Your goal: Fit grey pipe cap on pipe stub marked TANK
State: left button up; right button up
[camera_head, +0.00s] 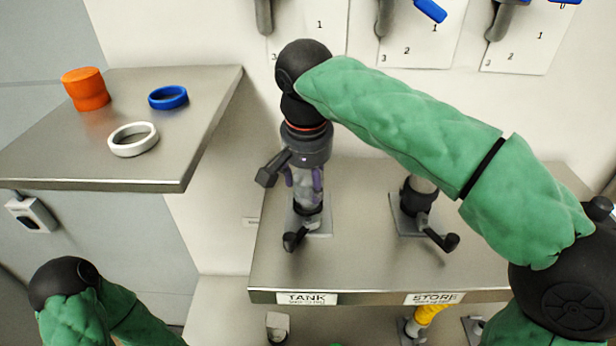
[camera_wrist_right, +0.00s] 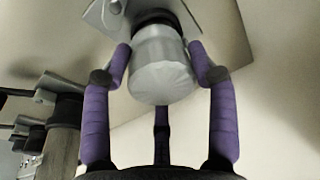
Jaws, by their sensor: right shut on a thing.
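The light grey pipe cap (camera_head: 305,188) is between the purple fingers of my right gripper (camera_head: 304,180), which is shut on it. The gripper points down over the pipe stub marked TANK (camera_head: 309,215), whose dark lower part and base plate show below the cap. In the right wrist view, the cap (camera_wrist_right: 162,68) lies between the fingers of the right gripper (camera_wrist_right: 160,62), in line with the stub's black collar (camera_wrist_right: 155,18). I cannot tell whether the cap is fully seated. The TANK label (camera_head: 306,298) is on the shelf's front edge. My left gripper is out of view.
The STORE stub (camera_head: 419,194) stands to the right, partly behind my right arm. The left shelf (camera_head: 60,160) holds an orange piece (camera_head: 86,90), a blue ring (camera_head: 168,97) and a white ring (camera_head: 133,139). Black-handled levers (camera_head: 293,240) stick out at both stubs.

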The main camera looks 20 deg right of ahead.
jog(key=shift+f+b, duration=0.5)
jog(key=shift+f, duration=0.25)
dwell(0.6)
jog(key=o, duration=1.2)
jog(key=r, duration=0.4)
jog(key=s+r, duration=0.1)
jog(key=r, duration=0.2)
jog(key=s+r, duration=0.1)
jog(key=r, duration=0.3)
jog(key=shift+a+r, duration=0.35)
jog(key=shift+a, duration=0.05)
jog(key=shift+r, duration=0.1)
